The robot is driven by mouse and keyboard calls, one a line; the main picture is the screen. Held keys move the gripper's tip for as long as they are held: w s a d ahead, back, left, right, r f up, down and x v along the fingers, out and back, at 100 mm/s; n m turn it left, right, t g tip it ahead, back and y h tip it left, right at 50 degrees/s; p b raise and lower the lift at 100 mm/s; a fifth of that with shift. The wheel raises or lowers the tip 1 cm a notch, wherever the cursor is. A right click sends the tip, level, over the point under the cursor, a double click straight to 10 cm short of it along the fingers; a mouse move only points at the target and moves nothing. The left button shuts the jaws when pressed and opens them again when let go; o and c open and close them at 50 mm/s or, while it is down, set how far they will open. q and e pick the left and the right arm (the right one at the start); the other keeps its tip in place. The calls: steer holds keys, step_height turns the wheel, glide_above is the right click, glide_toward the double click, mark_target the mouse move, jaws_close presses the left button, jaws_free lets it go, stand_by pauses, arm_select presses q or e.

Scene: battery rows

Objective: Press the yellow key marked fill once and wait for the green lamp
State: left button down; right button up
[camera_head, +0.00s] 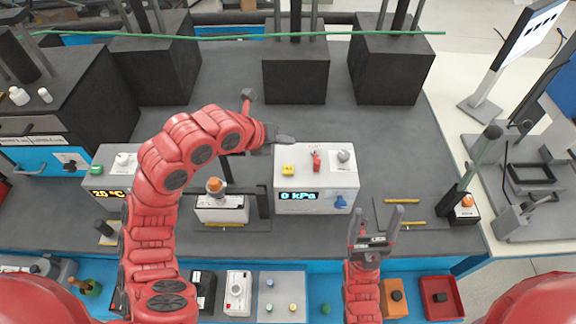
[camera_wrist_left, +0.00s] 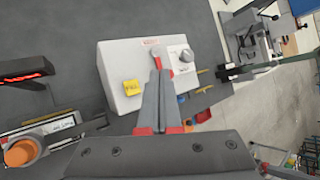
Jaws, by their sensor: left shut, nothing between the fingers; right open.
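The white box (camera_head: 301,180) stands on the grey bench, its front display reading 0 kPa. On its top is the yellow key (camera_head: 288,169); in the left wrist view this key (camera_wrist_left: 131,87) shows the word fill. A red switch-like part (camera_head: 316,160) and a grey round part (camera_head: 344,156) sit to its right. No lit green lamp shows on the box. My left gripper (camera_head: 288,140) is shut and empty, above the box's back edge and apart from the key; its fingers (camera_wrist_left: 160,74) also show in the wrist view. My right gripper (camera_head: 375,220) is open and empty, in front of the box.
A white device with an orange knob (camera_head: 215,185) stands left of the box, and one with a temperature display (camera_head: 109,195) further left. Dark blocks (camera_head: 296,78) line the back. A black lever (camera_head: 473,170) stands at the right. Bench behind the box is clear.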

arm_select(q)
steer(key=b, duration=0.4)
glide_above(285, 172)
step_height(285, 172, down, 8)
steer(key=shift+w+r, duration=0.1)
steer(key=shift+r, duration=0.05)
steer(key=shift+f+b, duration=0.4)
steer(key=shift+f, duration=0.2)
steer(key=shift+f, duration=0.1)
stand_by(1.3)
steer(key=shift+f+b, duration=0.35)
steer(key=shift+b, duration=0.15)
steer(key=shift+f+b, duration=0.4)
stand_by(0.5)
steer(key=shift+r, duration=0.85)
steer(key=shift+r+p, duration=0.1)
steer(key=shift+p, duration=0.2)
